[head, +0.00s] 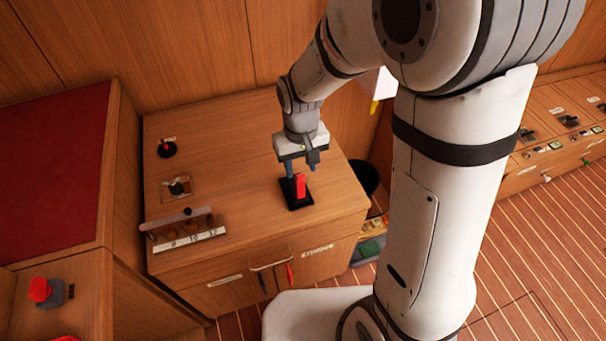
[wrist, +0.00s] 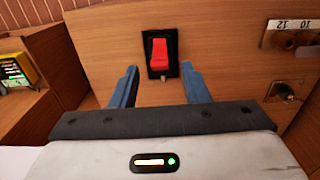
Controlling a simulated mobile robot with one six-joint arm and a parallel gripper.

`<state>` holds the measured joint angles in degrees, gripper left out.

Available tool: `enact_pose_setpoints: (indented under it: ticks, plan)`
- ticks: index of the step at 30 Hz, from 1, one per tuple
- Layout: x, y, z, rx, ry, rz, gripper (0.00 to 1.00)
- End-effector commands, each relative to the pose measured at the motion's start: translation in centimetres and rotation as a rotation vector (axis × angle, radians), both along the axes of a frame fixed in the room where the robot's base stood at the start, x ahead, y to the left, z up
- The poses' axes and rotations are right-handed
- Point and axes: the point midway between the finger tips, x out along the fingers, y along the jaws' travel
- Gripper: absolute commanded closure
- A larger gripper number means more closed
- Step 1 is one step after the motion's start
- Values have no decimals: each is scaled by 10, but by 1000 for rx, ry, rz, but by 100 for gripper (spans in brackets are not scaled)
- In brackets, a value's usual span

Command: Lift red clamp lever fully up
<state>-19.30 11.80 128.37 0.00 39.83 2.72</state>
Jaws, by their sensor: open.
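The red clamp lever (head: 300,186) stands on a black base plate (head: 296,203) on top of the wooden cabinet, near its right front part. In the wrist view the red lever (wrist: 159,52) shows in its black plate (wrist: 151,73), ahead of the fingertips and between their lines. My gripper (head: 302,170) is just above and behind the lever in the head view. In the wrist view my gripper (wrist: 158,85) has its two blue fingers spread wide, with nothing between them. I cannot tell whether a finger touches the lever.
A round black knob with red (head: 167,149), a small switch (head: 177,187) and a rail with a numbered strip (head: 188,239) sit on the cabinet's left part. A red emergency-type button (head: 40,289) is at lower left. Bare wooden top (head: 235,165) lies between.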

Motion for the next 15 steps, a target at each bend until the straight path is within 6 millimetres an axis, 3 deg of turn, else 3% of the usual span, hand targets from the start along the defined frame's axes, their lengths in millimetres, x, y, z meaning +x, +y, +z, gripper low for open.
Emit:
enact_pose_setpoints:
  ticks: [9,15]
  plan:
    - [-1,-1,-51,-1,4,-2,58]
    - [-1,-1,-64,0,0,-2,58]
